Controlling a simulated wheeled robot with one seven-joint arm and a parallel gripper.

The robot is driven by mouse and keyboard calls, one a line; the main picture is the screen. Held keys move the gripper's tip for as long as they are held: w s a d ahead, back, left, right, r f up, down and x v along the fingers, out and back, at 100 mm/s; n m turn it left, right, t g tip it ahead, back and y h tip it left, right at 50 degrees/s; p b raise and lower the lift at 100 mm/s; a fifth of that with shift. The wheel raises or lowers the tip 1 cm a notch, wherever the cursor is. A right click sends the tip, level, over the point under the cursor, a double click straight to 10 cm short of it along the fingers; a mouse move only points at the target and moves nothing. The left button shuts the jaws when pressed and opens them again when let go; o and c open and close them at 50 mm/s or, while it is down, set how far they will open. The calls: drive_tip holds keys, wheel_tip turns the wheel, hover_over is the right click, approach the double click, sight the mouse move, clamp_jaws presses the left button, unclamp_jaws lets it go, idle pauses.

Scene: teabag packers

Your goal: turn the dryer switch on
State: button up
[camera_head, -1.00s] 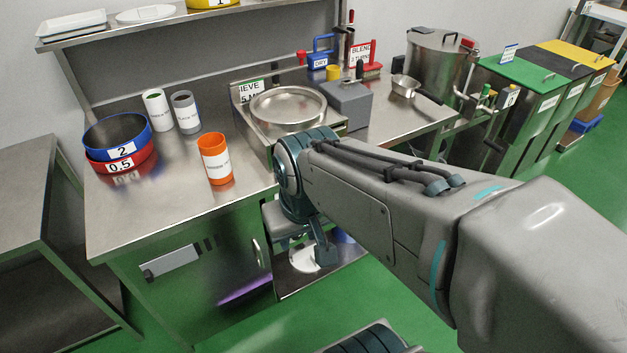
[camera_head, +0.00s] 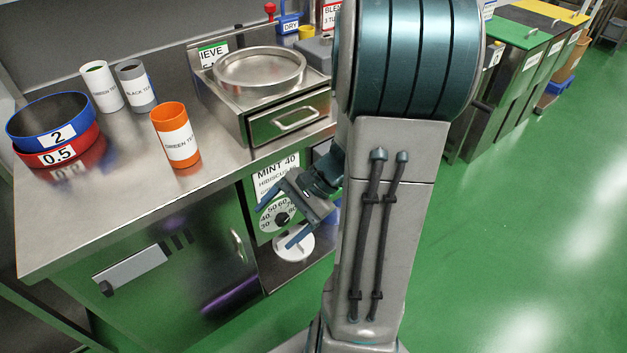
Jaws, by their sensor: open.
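A temperature dial (camera_head: 283,218) with numbers around it shows under the counter. A label reading MINT 40 and HIBISCUS (camera_head: 268,175) is above it, partly covered by my arm. My gripper (camera_head: 277,225) is in front of this dial, open and empty, with its two fingers apart and pointing left. I cannot tell whether it touches anything. A white round thing (camera_head: 296,249) is below the dial, partly behind a finger. I cannot make out a dryer switch for certain; my gripper and arm hide part of this area.
The metal counter (camera_head: 120,220) bears an orange canister (camera_head: 175,135), two other canisters, stacked blue and red rings (camera_head: 50,125), and a sieve unit (camera_head: 290,120) with a drawer. A cabinet door with a handle (camera_head: 237,245) is left of the dial. Green floor is free at right.

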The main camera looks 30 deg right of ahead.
drive_tip(key=d+f+m+t+h+b, duration=0.4)
drive_tip(key=d+f+m+t+b, duration=0.3)
drive_tip(key=d+f+m, duration=0.5)
drive_tip(key=d+f+m+t+h+b, duration=0.4)
drive_tip(key=d+f+m+t, duration=0.55)
drive_tip(key=d, duration=0.55)
drive_tip(key=w+a+b, duration=0.1)
drive_tip(key=w+b, duration=0.2)
drive_tip(key=w, duration=1)
drive_tip(key=shift+w+a, duration=0.25)
drive_tip(key=shift+w, duration=0.1)
drive_tip(key=c, duration=1)
